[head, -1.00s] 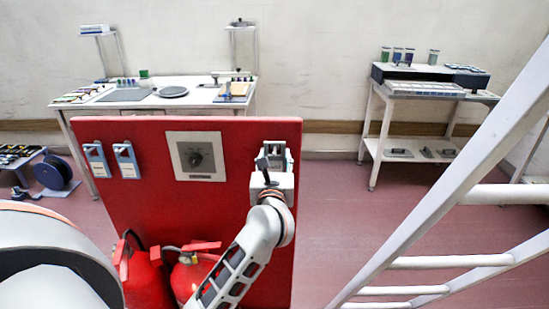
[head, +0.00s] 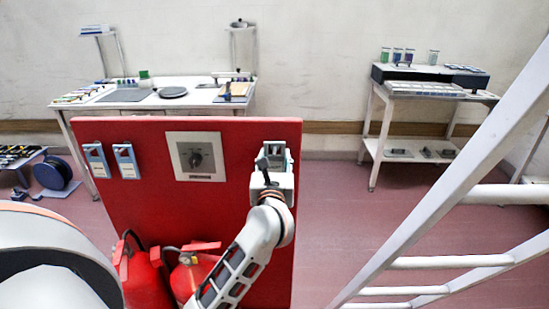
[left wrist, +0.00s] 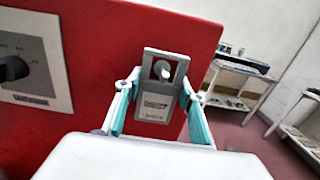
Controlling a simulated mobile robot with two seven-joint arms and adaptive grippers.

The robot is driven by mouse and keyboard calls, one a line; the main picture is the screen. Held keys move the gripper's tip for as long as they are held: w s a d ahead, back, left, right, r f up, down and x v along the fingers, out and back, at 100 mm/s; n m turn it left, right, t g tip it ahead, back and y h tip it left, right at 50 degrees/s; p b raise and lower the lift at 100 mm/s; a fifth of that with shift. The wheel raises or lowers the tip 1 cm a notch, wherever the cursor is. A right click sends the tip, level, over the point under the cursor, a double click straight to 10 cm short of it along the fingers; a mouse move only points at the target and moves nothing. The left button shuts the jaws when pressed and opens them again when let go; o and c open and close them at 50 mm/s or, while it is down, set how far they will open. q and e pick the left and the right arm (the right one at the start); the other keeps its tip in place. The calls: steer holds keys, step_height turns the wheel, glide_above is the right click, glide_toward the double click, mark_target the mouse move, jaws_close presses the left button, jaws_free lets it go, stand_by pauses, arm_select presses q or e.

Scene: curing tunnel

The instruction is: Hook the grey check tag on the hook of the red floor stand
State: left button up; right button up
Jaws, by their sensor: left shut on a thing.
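The red floor stand (head: 225,220) is a tall red panel in front of me. My left gripper (head: 276,160) is at the panel's upper right. In the left wrist view its two teal-padded fingers (left wrist: 160,88) are shut on the sides of the grey check tag (left wrist: 154,104). The tag is upright, with printed lettering and an opening near its top. The tag also shows small in the head view (head: 275,152). A pale, rounded hook tip (left wrist: 162,69) shows in the opening. I cannot tell whether the tag's weight rests on the hook. My right gripper is not in view.
Two blue-and-white tags (head: 97,160) hang on the panel's left. A dial plate (head: 196,156) is mid-panel. Red extinguishers (head: 143,280) stand below. A white ladder-like frame (head: 440,190) crosses the right. A workbench (head: 150,105) and a shelf table (head: 415,150) stand behind.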

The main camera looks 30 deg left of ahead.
arm_select(q)
steer(key=shift+r, duration=0.1)
steer(key=o, duration=1.3)
steer(key=shift+w+a, duration=0.1)
